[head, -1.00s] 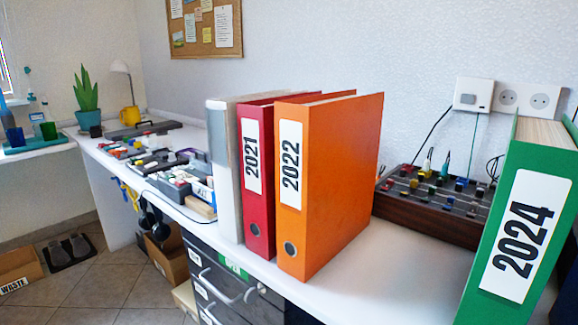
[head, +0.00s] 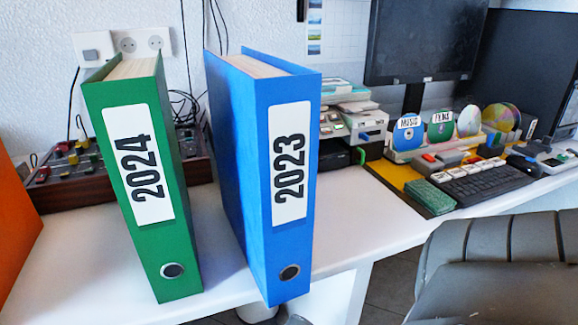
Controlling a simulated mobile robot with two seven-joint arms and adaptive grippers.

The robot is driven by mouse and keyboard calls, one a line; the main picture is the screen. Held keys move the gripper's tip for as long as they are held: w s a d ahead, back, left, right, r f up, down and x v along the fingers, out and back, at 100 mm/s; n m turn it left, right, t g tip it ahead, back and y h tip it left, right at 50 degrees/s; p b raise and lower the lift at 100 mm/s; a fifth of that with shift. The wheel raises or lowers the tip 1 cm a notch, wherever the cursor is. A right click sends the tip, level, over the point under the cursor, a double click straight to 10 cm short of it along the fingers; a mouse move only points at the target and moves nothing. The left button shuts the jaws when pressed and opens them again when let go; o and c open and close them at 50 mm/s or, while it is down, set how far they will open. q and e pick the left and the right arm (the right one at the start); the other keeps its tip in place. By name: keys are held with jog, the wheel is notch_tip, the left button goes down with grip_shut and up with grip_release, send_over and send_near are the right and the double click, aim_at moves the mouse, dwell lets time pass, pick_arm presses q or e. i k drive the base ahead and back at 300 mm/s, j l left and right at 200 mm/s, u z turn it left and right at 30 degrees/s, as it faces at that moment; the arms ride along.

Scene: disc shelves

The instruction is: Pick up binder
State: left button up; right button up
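A green binder (head: 185,240) labelled 2024 stands on the white desk left of centre, leaning a little to the left. A blue binder (head: 262,195) labelled 2023 stands upright to its right, with a gap between them. Both spines face me near the desk's front edge. Part of an orange binder (head: 18,235) shows at the far left edge; its spine is out of view. Neither of my grippers is in view.
A mixer-like box (head: 75,180) with coloured knobs sits behind the green binder. Disc stands (head: 407,135), a keyboard (head: 485,185) and a monitor (head: 425,40) occupy the right side. A grey chair (head: 500,265) stands in front at right. Bare desk (head: 365,215) shows right of the blue binder.

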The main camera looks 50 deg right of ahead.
aim_at(265, 108)
jog(key=z, duration=1.3)
jog(key=k+l, duration=0.1)
jog(key=k+u, duration=0.05)
